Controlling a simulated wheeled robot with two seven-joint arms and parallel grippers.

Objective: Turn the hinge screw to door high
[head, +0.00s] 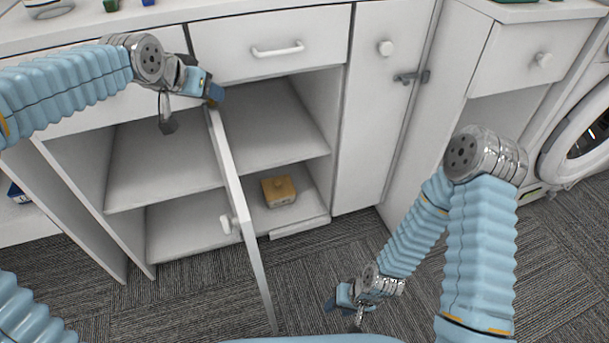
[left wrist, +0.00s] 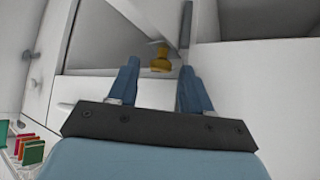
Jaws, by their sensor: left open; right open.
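My left gripper (head: 190,108) is at the door's top edge. My right gripper (head: 346,305) is open and empty, low over the carpet.
A tan box (head: 279,191) sits on the cabinet's bottom shelf. A closed drawer (head: 270,42) is above the opening. A tall closed door (head: 380,110) with a latch stands to the right, and a washing machine (head: 575,145) is at far right.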

